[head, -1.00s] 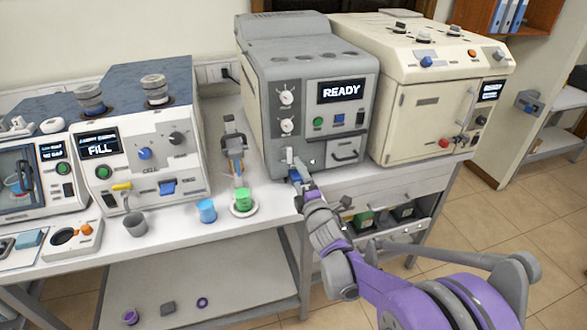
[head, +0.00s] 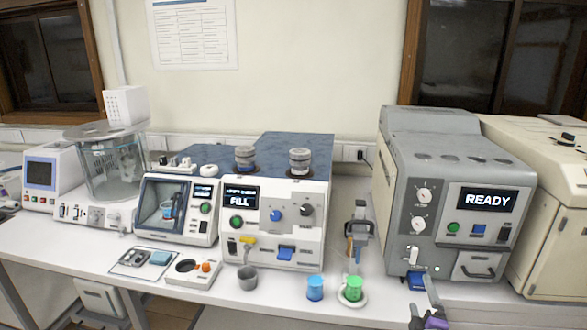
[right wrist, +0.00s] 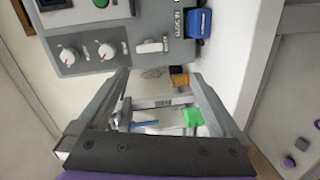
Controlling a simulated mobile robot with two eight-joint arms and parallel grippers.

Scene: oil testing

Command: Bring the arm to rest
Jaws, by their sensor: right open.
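My right gripper (head: 428,298) shows at the lower right of the head view, in front of the grey machine (head: 400,190) whose screen reads READY. In the right wrist view my right gripper (right wrist: 160,78) has its two fingers spread apart, with nothing held between them. The grey machine's panel (right wrist: 125,40) is just beyond the fingertips, with its blue part (right wrist: 199,23) beside them. A green cup (right wrist: 193,117) appears in the gap, farther off. My left gripper is in neither view.
A blue cup (head: 315,288) and a green cup (head: 353,287) on a white dish stand at the bench's front. A grey cup (head: 247,278) is left of them. The FILL machine (head: 310,240) stands behind. A cream machine (head: 560,245) is at the right.

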